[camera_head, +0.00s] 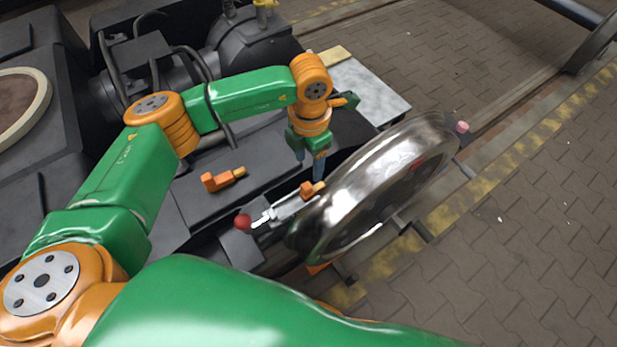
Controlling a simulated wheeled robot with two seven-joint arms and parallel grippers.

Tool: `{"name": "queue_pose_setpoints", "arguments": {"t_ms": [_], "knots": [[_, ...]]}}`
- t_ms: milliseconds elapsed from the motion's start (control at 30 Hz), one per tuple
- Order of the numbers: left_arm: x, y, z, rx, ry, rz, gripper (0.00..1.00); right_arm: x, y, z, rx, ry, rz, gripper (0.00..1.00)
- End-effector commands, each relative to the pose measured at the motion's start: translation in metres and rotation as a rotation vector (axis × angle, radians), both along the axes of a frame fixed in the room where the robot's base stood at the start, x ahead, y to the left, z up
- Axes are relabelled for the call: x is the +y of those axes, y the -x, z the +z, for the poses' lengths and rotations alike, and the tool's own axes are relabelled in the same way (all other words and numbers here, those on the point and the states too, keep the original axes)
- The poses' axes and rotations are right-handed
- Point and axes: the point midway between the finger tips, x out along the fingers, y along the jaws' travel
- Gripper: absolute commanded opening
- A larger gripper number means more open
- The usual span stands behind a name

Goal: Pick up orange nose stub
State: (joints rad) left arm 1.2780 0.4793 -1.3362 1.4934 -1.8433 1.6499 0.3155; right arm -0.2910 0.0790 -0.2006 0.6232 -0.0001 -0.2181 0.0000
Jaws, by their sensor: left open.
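My left gripper (311,167) points down with its fingers apart and nothing visible between them. It is close above a small orange piece with a tan tip (311,190), which lies by the left edge of the shiny wheel. I cannot tell whether the fingertips touch it. A second orange piece with a tan tip (222,179) lies on the dark flat top of the bogie, left of the gripper. I cannot tell for sure which piece is the orange nose stub. My right gripper does not show.
A large shiny metal wheel (385,180) stands tilted just right of the gripper. A red ball-ended silver part (243,221) lies at the lower left of it. Dark machinery (255,40) and a pale plate (372,92) are behind. Paved floor (530,190) is open at the right.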

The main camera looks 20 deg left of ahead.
Motion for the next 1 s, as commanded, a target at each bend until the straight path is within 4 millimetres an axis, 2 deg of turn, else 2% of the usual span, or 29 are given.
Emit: {"name": "queue_pose_setpoints", "arguments": {"t_ms": [200,300,567,700,800,1000], "knots": [[0.002,0.011,-0.035,0.006,0.003,-0.003,0.62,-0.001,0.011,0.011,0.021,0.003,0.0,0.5],[0.002,0.01,-0.053,0.004,0.005,-0.003,0.62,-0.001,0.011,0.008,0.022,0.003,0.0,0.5],[0.001,0.01,-0.059,0.002,0.007,-0.004,0.62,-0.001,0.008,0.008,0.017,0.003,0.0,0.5],[0.001,0.01,-0.059,0.001,0.008,-0.005,0.25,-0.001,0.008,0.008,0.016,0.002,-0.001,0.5],[0.001,0.01,-0.059,0.001,0.008,-0.005,0.0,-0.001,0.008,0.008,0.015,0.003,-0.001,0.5],[0.001,0.01,-0.058,0.001,0.008,-0.005,0.0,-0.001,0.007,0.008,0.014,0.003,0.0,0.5]]}}
